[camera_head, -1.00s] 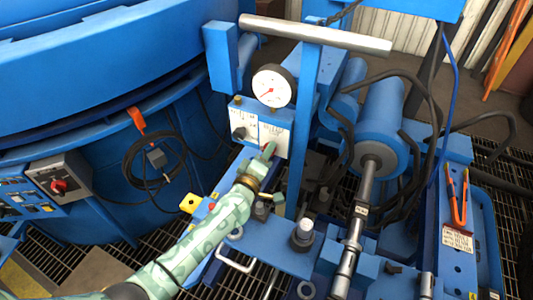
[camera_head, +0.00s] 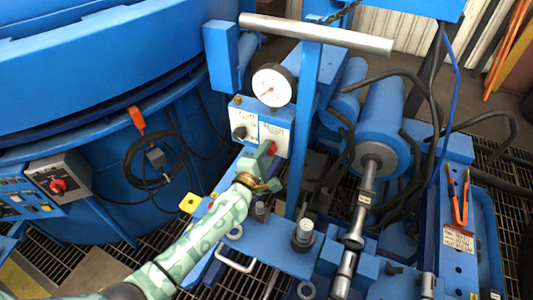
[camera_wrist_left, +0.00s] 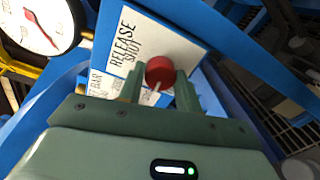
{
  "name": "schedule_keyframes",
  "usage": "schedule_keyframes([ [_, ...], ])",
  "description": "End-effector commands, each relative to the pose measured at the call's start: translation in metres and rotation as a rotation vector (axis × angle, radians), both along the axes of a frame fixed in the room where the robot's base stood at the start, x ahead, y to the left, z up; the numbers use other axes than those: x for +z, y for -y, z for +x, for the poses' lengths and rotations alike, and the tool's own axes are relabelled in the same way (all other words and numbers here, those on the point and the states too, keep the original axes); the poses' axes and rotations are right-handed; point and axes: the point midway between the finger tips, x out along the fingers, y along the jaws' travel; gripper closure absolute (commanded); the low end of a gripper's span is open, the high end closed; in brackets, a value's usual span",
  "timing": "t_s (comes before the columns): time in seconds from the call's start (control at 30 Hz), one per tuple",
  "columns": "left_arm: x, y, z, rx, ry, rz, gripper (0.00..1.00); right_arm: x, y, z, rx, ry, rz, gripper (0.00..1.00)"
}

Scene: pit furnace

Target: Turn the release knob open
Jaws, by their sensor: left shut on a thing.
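The release knob (camera_wrist_left: 159,71) is a round red knob on a white plate (camera_wrist_left: 128,48) marked "RELEASE" and "SHUT" in the left wrist view. My left gripper (camera_wrist_left: 160,86) is shut on the knob, with one green finger on each side of it. In the head view the knob (camera_head: 273,148) shows as a small red spot at the tip of my left gripper (camera_head: 267,153). The knob's pointer shows light below it in the wrist view. My right gripper is not in view.
A pressure gauge (camera_head: 272,85) sits just above the plate. A black knob (camera_head: 240,132) is on the neighbouring plate to the left. A blue upright post (camera_head: 303,130) stands close on the right. A blue cylinder (camera_head: 382,125) lies further right.

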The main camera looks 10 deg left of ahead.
Motion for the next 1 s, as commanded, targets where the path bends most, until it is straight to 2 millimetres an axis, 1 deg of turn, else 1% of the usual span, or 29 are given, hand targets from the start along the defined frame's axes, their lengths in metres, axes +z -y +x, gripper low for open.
schedule_keyframes([
  [0.03,-0.003,0.000,-0.001,-0.001,-0.006,-0.002,0.89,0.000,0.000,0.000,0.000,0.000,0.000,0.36],
  [0.43,-0.003,0.000,-0.001,-0.001,-0.007,-0.006,0.89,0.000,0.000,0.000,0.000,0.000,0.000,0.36],
  [0.47,-0.003,0.000,-0.001,-0.001,-0.007,-0.006,0.58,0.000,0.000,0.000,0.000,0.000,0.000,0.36],
  [0.5,-0.003,0.000,-0.001,-0.001,-0.007,-0.006,0.47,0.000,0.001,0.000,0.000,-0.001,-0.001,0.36],
  [0.53,-0.003,0.000,-0.001,-0.001,-0.007,-0.006,0.44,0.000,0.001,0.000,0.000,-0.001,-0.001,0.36],
  [0.83,-0.001,0.000,-0.002,0.000,-0.003,-0.007,0.44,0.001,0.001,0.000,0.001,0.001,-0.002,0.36],
  [0.93,0.001,-0.003,-0.012,0.000,-0.003,-0.007,0.44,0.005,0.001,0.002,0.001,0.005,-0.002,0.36],
  [1.0,0.002,-0.005,-0.025,-0.001,-0.003,-0.007,0.44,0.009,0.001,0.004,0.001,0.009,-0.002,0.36],
])
